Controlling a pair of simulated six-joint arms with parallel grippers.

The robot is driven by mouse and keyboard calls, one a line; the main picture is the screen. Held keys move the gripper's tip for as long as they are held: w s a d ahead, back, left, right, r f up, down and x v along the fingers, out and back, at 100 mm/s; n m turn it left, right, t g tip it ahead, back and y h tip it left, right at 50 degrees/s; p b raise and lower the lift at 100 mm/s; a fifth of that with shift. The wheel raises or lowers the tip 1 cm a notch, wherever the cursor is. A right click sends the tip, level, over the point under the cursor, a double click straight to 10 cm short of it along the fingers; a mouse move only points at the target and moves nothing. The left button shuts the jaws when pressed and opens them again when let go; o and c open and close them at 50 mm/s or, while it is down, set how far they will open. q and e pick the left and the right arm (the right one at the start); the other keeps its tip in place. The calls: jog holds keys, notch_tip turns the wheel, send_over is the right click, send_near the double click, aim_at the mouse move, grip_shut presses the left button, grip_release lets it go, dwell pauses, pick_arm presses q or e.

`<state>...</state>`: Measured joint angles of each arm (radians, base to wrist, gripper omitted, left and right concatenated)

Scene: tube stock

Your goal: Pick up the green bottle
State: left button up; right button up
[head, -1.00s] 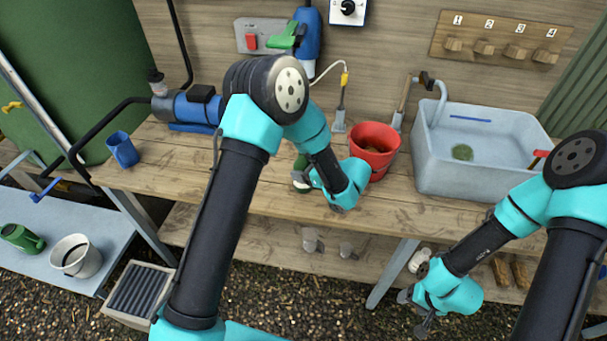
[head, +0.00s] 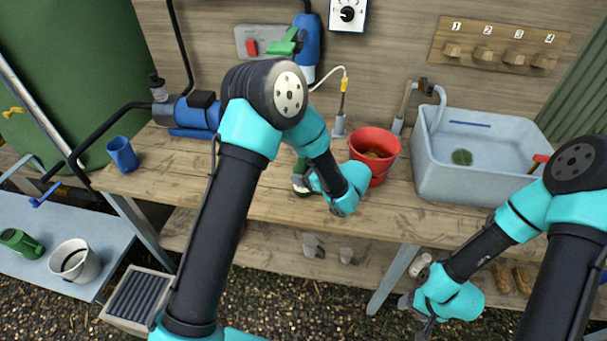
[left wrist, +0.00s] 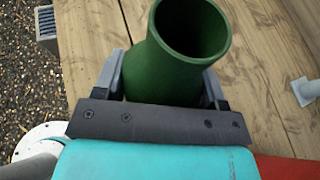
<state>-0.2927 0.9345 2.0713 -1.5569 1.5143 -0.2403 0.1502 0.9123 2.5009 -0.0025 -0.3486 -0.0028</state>
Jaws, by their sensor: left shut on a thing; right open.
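The green bottle (left wrist: 160,77) stands between the fingers of my left gripper (left wrist: 162,92) in the left wrist view, its open round mouth toward the camera. The left gripper is shut on it.
A red bucket (head: 382,140) stands just right of the left gripper. A grey sink (head: 490,190) stands further right. A blue cup (head: 122,154) and a blue pump (head: 195,110) are at the left. The bench front between cup and arm is clear.

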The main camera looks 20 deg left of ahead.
pick_arm(q)
jog(key=s+d+r, duration=0.2)
jog(key=s, duration=0.5)
jog(key=s+d+r, duration=0.2)
jog(key=s, duration=0.6)
jog(key=shift+s+d, duration=0.15)
jog(key=shift+d, duration=0.05)
dwell(0.6)
jog(key=shift+r, duration=0.15)
dwell(1.1)
